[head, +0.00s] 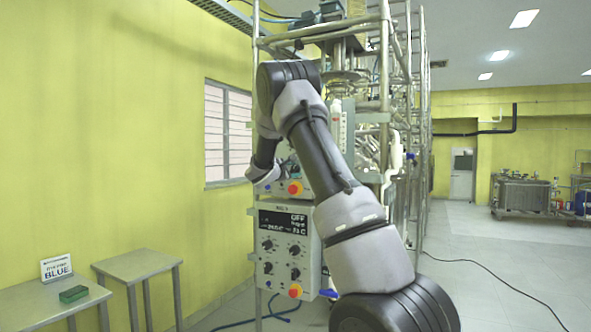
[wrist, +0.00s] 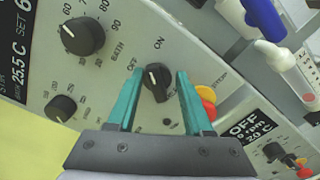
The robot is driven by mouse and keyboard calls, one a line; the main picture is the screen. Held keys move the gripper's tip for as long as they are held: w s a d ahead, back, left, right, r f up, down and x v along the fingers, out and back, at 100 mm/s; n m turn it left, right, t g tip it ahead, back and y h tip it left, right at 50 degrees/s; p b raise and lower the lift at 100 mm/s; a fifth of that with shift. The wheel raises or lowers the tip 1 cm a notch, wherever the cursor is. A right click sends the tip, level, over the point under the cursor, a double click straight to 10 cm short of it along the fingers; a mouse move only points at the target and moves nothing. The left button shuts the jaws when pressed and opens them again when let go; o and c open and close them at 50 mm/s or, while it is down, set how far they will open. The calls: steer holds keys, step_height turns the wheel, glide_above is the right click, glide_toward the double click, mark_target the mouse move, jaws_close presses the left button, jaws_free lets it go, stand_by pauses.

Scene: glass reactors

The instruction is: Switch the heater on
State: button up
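In the wrist view a black rotary switch (wrist: 156,83) with a white pointer line sits on the light grey upper control panel (wrist: 110,72), beside the printed words OFF and ON. The pointer's exact setting is hard to read. My gripper (wrist: 158,73) is open, with one teal finger on each side of the switch. A gap shows between each finger and the switch; I cannot tell how far the tips are from the panel.
Black dials (wrist: 83,36) and a red-yellow stop button (wrist: 206,97) are near the switch. A lower panel (head: 288,250) reads OFF. Metal frame poles (head: 385,70) stand close by. Two small tables (head: 138,264) are at left; one bears a green block (head: 73,294) and a sign (head: 56,268).

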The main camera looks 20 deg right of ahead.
steer(key=v, duration=1)
steer(key=shift+s+a, duration=0.2)
steer(key=shift+s, duration=0.05)
steer(key=w+d+n, duration=0.4)
steer(key=w+d, duration=0.3)
steer(key=shift+w+f, duration=0.3)
steer(key=shift+f, duration=0.05)
stand_by(0.4)
